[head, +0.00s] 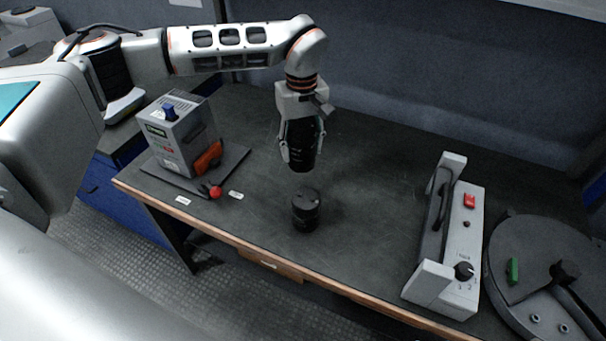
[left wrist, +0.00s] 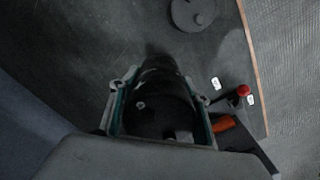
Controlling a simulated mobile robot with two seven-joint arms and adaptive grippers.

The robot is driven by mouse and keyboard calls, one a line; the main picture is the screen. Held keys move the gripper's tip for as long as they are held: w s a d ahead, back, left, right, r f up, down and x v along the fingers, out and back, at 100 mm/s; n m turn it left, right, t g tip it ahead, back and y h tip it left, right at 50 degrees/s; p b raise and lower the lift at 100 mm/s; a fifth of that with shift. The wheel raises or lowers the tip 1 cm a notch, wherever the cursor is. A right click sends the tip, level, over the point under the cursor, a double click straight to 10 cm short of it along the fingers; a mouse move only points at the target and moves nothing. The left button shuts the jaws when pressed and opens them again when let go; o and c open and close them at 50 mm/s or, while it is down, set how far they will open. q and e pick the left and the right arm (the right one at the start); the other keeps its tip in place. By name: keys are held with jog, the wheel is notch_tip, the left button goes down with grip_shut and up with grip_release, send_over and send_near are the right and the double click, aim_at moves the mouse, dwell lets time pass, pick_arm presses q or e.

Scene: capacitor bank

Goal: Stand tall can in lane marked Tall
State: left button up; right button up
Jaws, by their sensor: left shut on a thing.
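My left gripper (head: 301,158) is shut on a tall black can (head: 302,141). The can is roughly upright, behind the short can in the head view; whether its base touches the table cannot be told. In the left wrist view, the tall can (left wrist: 158,103) sits between the fingers of the gripper (left wrist: 160,92). A shorter, wider black can (head: 305,212) stands on the table and also shows in the left wrist view (left wrist: 192,12). Two small white labels, one left (head: 183,201) and one right (head: 236,195), lie near the front edge; their text is unreadable. My right gripper is out of view.
A grey box with a blue knob (head: 180,135) stands on a dark plate at left, beside an orange part (head: 209,157) and a red-ended knob (head: 215,192). A white handled unit (head: 450,240) and a round grey disc (head: 535,270) are at right. The table's middle (head: 370,190) is clear.

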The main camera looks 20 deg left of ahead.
aim_at(302, 172)
pick_arm(q)
jog(key=shift+w+f+b, duration=0.1)
jog(key=shift+f+b, duration=0.3)
jog(key=shift+f, duration=4.25)
jog(key=shift+f, duration=0.15)
jog(key=o, duration=1.7)
jog(key=shift+f, duration=0.1)
